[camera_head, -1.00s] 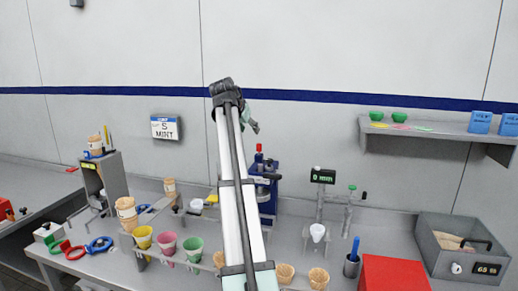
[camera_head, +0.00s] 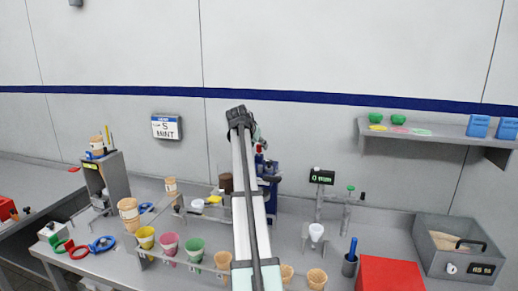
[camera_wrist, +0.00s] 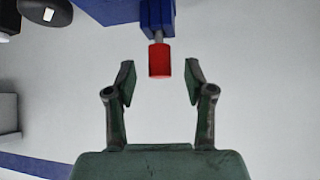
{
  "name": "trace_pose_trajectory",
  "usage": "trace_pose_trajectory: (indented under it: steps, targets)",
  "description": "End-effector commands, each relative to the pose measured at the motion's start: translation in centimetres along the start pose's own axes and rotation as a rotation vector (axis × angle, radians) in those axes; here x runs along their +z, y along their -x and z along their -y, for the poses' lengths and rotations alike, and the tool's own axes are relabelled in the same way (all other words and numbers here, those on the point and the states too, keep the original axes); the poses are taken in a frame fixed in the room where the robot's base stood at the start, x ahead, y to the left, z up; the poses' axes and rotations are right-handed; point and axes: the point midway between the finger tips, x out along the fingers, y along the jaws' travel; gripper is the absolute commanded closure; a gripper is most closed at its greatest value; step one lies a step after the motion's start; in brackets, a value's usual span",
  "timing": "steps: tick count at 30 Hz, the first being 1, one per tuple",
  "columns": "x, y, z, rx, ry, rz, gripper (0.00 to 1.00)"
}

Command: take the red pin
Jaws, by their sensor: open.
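The red pin (camera_wrist: 160,60) is a short red cylinder on a thin grey rod that comes out of a blue machine (camera_wrist: 157,14). In the wrist view my gripper (camera_wrist: 159,76) is open, with one finger on each side of the pin's line. The pin sits between the fingertips, slightly beyond them, with a gap on both sides; I see no contact. In the head view the blue machine (camera_head: 270,168) stands at the back of the counter, and my own arm hides much of it and of my gripper.
Ice cream cones and coloured cups (camera_head: 194,249) stand in a rack along the front. A red box (camera_head: 390,275) and a grey bin (camera_head: 440,258) are at the right. A shelf (camera_head: 430,132) with green bowls hangs on the right wall.

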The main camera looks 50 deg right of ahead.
Motion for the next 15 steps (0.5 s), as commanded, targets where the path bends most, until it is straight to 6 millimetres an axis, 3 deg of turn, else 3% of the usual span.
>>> trace_pose_trajectory:
  steps: [4, 11, 15]
  targets:
    - [-0.1, -1.5, 0.0, 0.000, 0.000, 0.000, 0.46]
    - [0.0, -1.8, 0.0, 0.000, 0.000, 0.000, 0.46]
    - [0.0, -1.8, 0.0, 0.000, 0.000, 0.000, 0.93]
